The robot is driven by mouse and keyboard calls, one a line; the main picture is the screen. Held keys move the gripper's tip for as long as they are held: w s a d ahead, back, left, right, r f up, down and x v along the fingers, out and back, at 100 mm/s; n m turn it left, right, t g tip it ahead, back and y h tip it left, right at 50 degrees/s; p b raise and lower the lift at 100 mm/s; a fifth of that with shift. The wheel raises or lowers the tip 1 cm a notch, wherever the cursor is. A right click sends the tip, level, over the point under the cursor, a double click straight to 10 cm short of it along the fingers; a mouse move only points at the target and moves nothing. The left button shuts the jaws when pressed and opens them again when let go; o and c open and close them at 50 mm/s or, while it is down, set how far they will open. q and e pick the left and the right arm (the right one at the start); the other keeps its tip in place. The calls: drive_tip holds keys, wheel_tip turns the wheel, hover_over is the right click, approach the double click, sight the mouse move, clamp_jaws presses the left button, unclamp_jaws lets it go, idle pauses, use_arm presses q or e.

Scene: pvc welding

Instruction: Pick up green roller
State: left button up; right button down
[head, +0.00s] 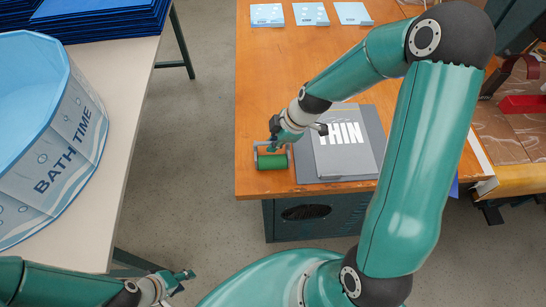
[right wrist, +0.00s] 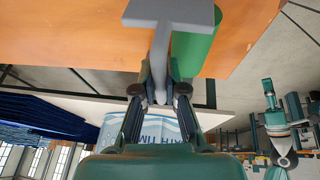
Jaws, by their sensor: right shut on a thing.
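The green roller (head: 272,161) is at the left edge of the orange wooden table, beside a grey sheet stack. My right gripper (head: 275,144) is just behind it, low over the table. In the right wrist view the green roller (right wrist: 196,45) and its grey frame stand beyond the fingers. There my right gripper (right wrist: 161,88) is shut on the roller's grey stem. I cannot tell whether the roller touches the table. My left gripper (head: 183,280) is low in the head view, over the floor and away from the roller; its jaw opening is too small to judge.
The grey sheets with white lettering (head: 343,135) lie right of the roller. Pale blue cards (head: 310,14) lie at the table's back. A blue "BATH TIME" tub (head: 75,140) stands on the white table at left. Bare floor lies between the tables.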

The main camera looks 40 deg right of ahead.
drive_tip(key=shift+r, duration=0.2)
idle(0.3)
wheel_tip(320, 180, up, 28)
idle(0.3)
drive_tip(key=shift+f, duration=0.2)
